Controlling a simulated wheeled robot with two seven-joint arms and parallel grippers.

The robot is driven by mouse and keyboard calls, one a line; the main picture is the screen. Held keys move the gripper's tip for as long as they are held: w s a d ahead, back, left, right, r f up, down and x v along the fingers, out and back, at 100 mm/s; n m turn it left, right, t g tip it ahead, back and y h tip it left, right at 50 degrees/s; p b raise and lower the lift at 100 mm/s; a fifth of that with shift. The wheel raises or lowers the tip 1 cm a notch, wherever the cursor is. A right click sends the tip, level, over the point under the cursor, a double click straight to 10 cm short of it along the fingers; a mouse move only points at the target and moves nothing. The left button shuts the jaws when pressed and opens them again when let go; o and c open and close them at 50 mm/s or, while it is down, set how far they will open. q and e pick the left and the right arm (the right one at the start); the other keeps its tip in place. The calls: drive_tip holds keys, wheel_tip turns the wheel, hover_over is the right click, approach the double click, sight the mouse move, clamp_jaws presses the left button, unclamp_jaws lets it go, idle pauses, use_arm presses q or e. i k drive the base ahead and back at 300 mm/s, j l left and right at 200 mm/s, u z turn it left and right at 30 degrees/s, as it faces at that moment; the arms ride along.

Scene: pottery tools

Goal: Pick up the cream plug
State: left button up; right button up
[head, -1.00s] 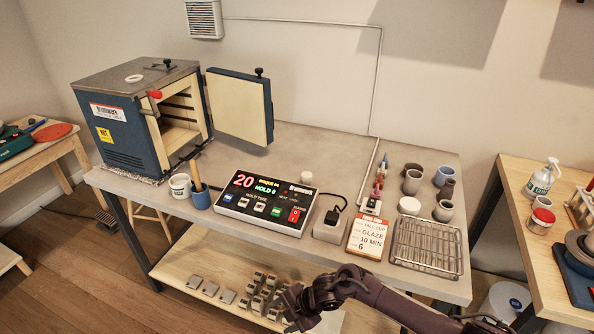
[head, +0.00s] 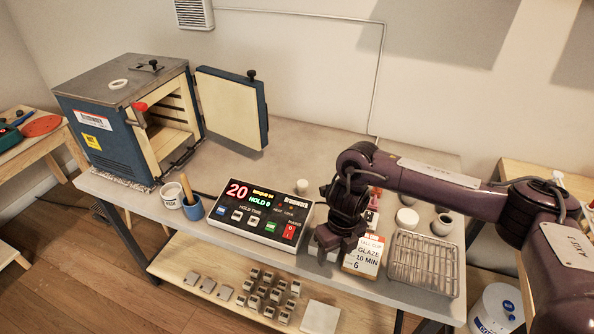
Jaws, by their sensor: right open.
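A small cream cylinder, which looks like the cream plug (head: 303,186), stands on the grey bench top just behind the right end of the control box (head: 262,209). My right gripper (head: 328,252) is open and points down over the bench's front part, right of the control box. It is apart from the cream plug, in front of it and to its right. My right arm reaches in from the right and covers part of the bench's back right. My left gripper is out of view.
The blue kiln (head: 125,118) stands at the left with its door open. A mug and a blue pot (head: 192,206) stand before it. The glaze card (head: 367,256), wire rack (head: 424,262) and white round lid (head: 407,218) are at the right.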

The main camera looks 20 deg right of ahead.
sight(302, 184)
drive_tip(key=i, duration=1.1)
